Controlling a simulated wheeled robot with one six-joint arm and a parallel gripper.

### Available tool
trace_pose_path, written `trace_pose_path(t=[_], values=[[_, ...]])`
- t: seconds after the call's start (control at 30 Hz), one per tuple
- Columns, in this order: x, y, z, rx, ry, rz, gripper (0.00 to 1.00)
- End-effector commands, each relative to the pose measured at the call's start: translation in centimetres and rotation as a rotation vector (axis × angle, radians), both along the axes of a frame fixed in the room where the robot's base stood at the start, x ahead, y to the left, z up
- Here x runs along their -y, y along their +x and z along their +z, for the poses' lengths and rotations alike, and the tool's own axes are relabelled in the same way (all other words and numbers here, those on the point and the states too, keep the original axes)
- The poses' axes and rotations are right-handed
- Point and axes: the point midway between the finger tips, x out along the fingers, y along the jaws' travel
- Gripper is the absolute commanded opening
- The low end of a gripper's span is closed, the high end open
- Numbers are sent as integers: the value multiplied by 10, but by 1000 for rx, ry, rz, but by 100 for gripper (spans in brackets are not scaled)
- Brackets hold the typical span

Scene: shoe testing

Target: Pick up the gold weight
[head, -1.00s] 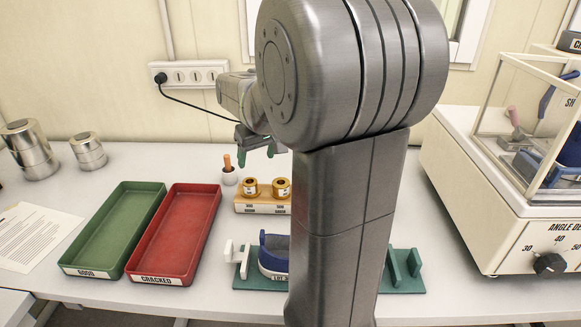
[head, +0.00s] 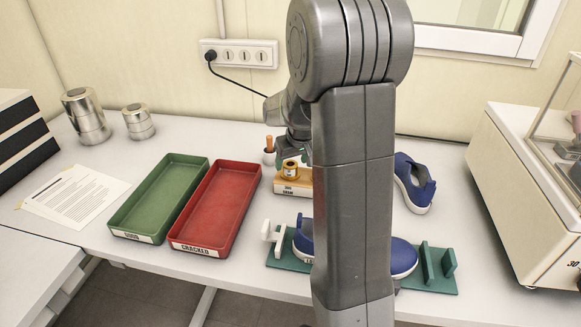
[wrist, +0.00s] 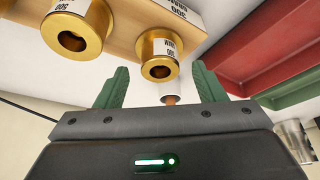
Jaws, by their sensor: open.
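Two gold weights with hollow centres and printed labels show in the wrist view, one at the left (wrist: 77,30) and one nearer the middle (wrist: 158,55). They sit on a wooden block (wrist: 128,18). In the head view, one gold weight (head: 291,170) shows on the block (head: 293,188); my arm hides the other. My gripper (wrist: 160,82) is open and empty, its green fingers apart. The middle weight lines up between the fingers in the wrist view, seemingly just beyond the tips.
Green (head: 118,233) and red (head: 178,244) trays lie left. A blue shoe (head: 402,257) sits in a green fixture (head: 441,280) in front; another (head: 413,185) lies right. Silver weights (head: 87,120) stand far left.

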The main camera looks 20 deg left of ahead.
Motion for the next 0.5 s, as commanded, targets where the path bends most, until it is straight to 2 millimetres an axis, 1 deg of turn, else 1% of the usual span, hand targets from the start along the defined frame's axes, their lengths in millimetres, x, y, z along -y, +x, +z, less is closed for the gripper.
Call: trace_pose_path(t=[0.1, 0.2, 0.43, 0.47, 0.5], values=[[-4, 3, -12, -2, -1, -1, 63], [-6, 5, -18, -1, -1, -1, 63], [-6, 5, -19, 0, 0, -1, 63], [-6, 5, -19, 0, 0, -1, 62], [-6, 5, -19, 0, 0, -1, 54]])
